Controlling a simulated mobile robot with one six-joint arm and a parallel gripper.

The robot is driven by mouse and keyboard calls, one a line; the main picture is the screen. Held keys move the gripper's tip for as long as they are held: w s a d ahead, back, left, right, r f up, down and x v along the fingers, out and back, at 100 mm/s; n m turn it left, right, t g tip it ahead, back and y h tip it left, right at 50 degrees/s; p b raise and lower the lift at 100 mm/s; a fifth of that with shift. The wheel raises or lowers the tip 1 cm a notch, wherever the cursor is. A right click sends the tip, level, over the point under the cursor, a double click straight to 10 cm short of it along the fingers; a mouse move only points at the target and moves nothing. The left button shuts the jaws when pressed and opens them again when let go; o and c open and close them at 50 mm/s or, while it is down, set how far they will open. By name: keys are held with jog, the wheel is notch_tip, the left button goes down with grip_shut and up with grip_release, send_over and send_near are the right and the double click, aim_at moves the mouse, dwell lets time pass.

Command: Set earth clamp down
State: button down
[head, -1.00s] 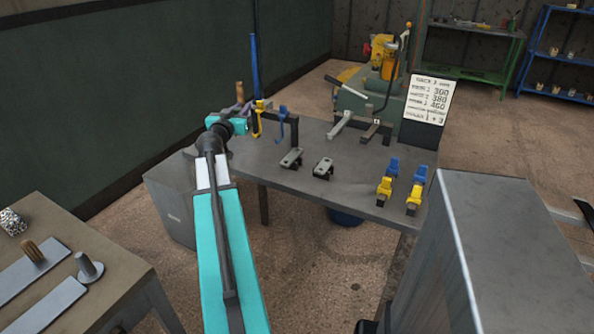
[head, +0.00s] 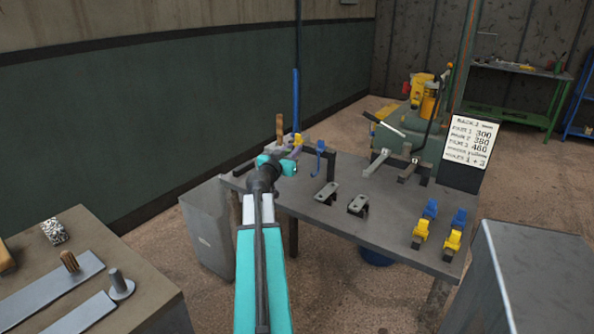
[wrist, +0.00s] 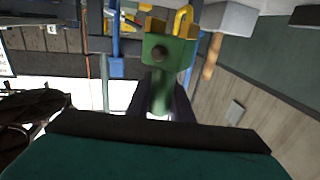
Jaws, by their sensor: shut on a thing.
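In the wrist view my gripper (wrist: 160,98) is shut on a green piece with a dark round spot, which I take to be the earth clamp (wrist: 158,50). In the head view my gripper (head: 296,152) is at the far left end of the grey work table (head: 270,183). It is in front of a small yellow piece (head: 298,138), just left of a blue hook-shaped clamp (head: 319,155) hanging on a dark stand. The green piece cannot be made out in the head view. I cannot tell whether it touches anything.
A blue pole (head: 296,95) rises behind my gripper. A grey cabinet (head: 520,275) is at the front right.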

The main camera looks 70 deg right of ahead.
jog(key=shift+f, duration=1.3)
jog(key=shift+f, duration=0.1)
jog(key=shift+f, duration=1.8)
jog(key=shift+f, duration=0.1)
jog(key=c, duration=1.6)
grip_release()
jog(key=a, duration=0.3)
jog(key=a+b, duration=0.1)
jog(key=a, duration=0.2)
jog(key=a+b, duration=0.1)
jog(key=a, duration=0.2)
jog(key=shift+w+a, duration=0.25)
jog(key=shift+a, duration=0.15)
jog(key=shift+w+a, duration=0.1)
jog(key=shift+a, duration=1)
